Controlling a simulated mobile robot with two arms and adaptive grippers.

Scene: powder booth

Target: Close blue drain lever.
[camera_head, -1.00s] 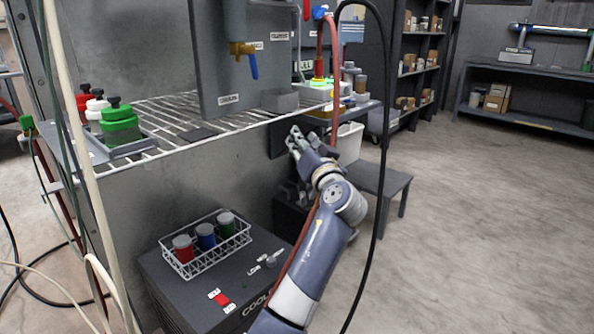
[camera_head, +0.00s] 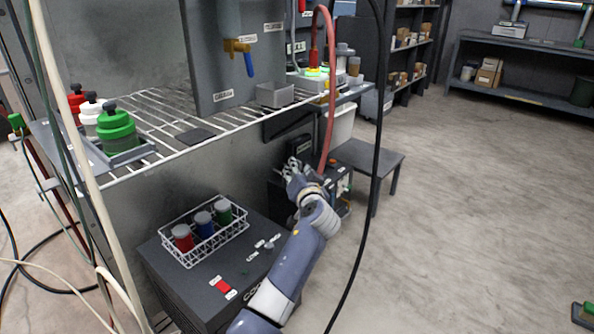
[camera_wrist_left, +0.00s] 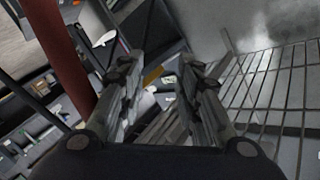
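The blue drain lever (camera_head: 249,65) hangs nearly straight down from a brass valve (camera_head: 236,46) on the front of the grey tank (camera_head: 205,70). A label below it on the tank appears to read "DRAIN". My left gripper (camera_head: 296,168) is below the wire shelf, lower and to the right of the lever, well apart from it. In the left wrist view the two fingers of my left gripper (camera_wrist_left: 155,95) are spread with nothing held between them. I cannot make out the lever in that view. My right gripper is not in view.
The wire shelf (camera_head: 160,115) has jars (camera_head: 117,130) at left and a grey box (camera_head: 275,95) near its edge. A red hose (camera_head: 330,80) and a black cable (camera_head: 376,150) hang near my arm. A basket of jars (camera_head: 200,250) sits below.

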